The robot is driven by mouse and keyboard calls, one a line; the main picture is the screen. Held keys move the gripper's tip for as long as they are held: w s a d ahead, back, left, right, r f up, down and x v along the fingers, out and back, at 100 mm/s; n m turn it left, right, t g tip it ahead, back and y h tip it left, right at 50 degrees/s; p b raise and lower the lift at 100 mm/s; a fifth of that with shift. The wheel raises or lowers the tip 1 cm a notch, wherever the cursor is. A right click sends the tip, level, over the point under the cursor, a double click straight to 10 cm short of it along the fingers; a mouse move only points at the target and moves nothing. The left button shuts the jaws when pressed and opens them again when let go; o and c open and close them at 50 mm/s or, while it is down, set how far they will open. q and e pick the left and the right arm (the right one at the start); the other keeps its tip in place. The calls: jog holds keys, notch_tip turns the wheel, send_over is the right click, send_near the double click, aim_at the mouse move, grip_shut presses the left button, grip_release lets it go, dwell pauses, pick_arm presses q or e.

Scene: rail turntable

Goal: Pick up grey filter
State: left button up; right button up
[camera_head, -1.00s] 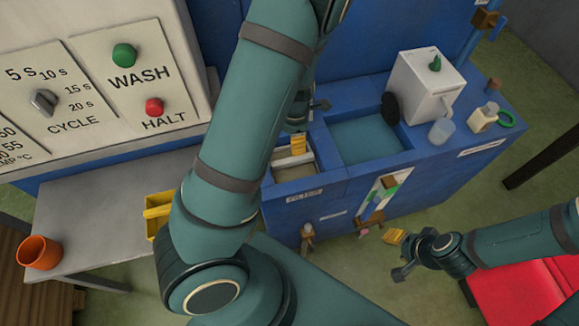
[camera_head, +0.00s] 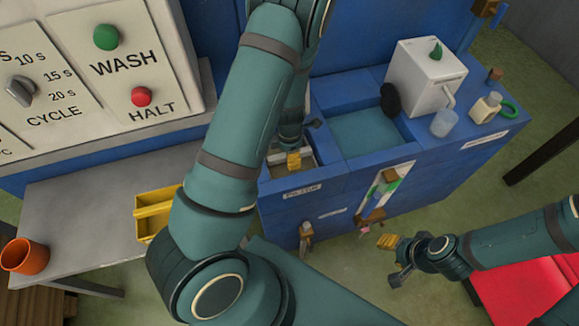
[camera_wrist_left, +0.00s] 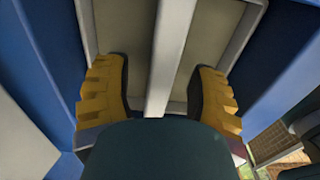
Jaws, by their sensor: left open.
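The grey filter (camera_wrist_left: 172,45) shows in the left wrist view as a pale grey frame with a raised bar across its middle. It sits in the slot labelled FILTER on the blue machine. In the head view my left gripper (camera_head: 293,161) is down at that slot and hides most of the filter. In the left wrist view my left gripper (camera_wrist_left: 160,80) is open, with one yellow finger on each side of the bar and a gap to it. My right gripper (camera_head: 388,242) hangs in front of the machine at the right; its opening is unclear.
The blue machine's basin (camera_head: 365,135) lies right of the slot. A white dispenser (camera_head: 425,75) and a clear cup (camera_head: 446,122) stand beyond it. A yellow tray (camera_head: 152,212) and an orange cup (camera_head: 25,256) are on the grey table at left.

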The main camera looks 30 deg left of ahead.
pick_arm(q)
jog(key=shift+f, duration=0.85)
jog(key=shift+o, duration=0.2)
grip_shut()
jog(key=shift+r, duration=0.1)
